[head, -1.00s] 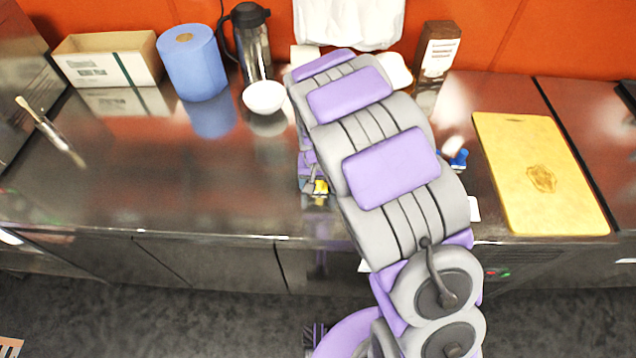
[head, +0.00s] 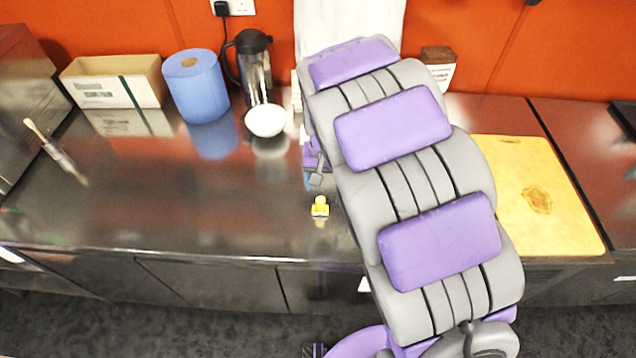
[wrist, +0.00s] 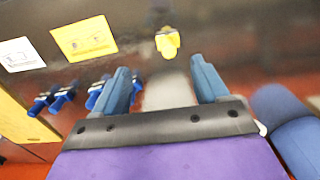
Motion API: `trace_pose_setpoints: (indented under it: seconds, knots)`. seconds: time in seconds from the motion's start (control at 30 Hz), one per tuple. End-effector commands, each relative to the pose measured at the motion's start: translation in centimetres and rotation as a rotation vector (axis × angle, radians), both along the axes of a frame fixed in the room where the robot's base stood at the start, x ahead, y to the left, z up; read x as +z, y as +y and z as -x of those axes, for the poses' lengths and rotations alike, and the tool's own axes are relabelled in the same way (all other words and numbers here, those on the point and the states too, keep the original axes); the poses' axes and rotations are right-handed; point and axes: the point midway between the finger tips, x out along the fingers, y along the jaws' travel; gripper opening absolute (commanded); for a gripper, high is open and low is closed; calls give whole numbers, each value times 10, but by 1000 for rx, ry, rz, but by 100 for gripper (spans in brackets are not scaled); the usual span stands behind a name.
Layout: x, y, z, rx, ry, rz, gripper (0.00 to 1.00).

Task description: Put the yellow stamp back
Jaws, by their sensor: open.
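The yellow stamp (head: 320,207) stands alone on the dark counter, near its front edge, left of my arm. It also shows in the wrist view (wrist: 167,43), beyond my fingertips and apart from them. My gripper (wrist: 163,78) is open, with two blue-grey fingers and no stamp between them. In the head view my gripper (head: 315,172) is mostly hidden by my arm, farther back than the stamp. Several blue stamps (wrist: 62,97) stand in a row at left in the wrist view. A yellow card (wrist: 83,38) and a white card (wrist: 20,53) lie near them.
A white bowl (head: 265,120), steel flask (head: 256,75), blue paper roll (head: 196,88) and open box (head: 112,83) stand at the back. The counter left of the stamp is clear.

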Motion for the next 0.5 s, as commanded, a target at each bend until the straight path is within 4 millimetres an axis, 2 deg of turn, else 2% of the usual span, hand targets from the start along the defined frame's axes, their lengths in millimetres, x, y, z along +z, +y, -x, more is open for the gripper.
trace_pose_setpoints:
  seconds: [0.2,0.37,0.5]
  knots:
    - [47,-51,61,-30,26,5,74]
    - [71,-79,115,-37,52,3,74]
    - [85,-96,167,-29,82,-3,74]
